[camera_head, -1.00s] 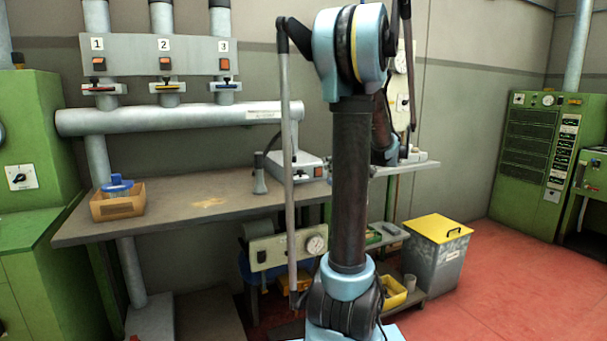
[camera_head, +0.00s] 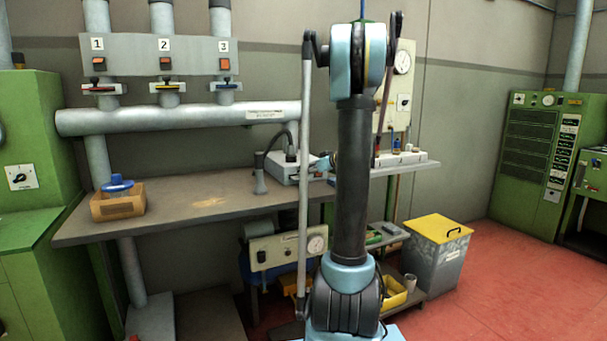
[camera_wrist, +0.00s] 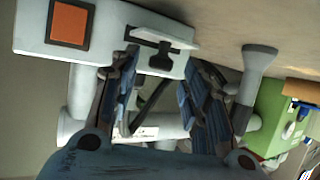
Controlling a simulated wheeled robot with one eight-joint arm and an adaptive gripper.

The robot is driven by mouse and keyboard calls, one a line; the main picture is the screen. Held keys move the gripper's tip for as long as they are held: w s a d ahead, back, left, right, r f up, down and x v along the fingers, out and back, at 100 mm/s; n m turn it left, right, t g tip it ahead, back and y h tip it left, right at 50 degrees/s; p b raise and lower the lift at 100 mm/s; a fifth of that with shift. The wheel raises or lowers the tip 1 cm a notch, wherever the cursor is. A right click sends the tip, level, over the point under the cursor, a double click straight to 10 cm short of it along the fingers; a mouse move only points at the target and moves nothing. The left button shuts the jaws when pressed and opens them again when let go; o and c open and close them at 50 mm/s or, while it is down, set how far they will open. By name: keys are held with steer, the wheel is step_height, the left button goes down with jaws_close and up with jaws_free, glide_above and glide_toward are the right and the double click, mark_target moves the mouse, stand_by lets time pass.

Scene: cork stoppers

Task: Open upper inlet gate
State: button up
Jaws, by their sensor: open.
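No part in view is labelled as the upper inlet gate, so I cannot tell for certain which one it is. A pale box-shaped unit (camera_head: 284,168) stands on the bench. In the wrist view a pale box (camera_wrist: 110,35) with an orange square (camera_wrist: 70,24) and a light plate with a dark handle (camera_wrist: 162,52) shows at the upper left. My gripper (camera_wrist: 163,85) is open and empty, its fingers spread just below the plate in that picture. In the head view my gripper (camera_head: 322,163) is by the bench unit, mostly hidden behind my arm.
A grey nozzle (camera_head: 261,178) stands left of the unit. The bench's middle is clear.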

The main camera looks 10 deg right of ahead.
steer(key=shift+x, duration=1.25)
jaws_close()
steer(key=shift+s+d, duration=0.25)
steer(key=shift+s, duration=0.55)
steer(key=shift+s+d, duration=0.2)
steer(key=shift+s, duration=0.6)
steer(key=shift+s+d, duration=0.25)
steer(key=shift+s, duration=0.55)
jaws_free()
steer(key=v, duration=1.1)
steer(key=shift+s+d+r, duration=0.15)
steer(key=shift+s+d, duration=0.05)
steer(key=shift+d, duration=0.1)
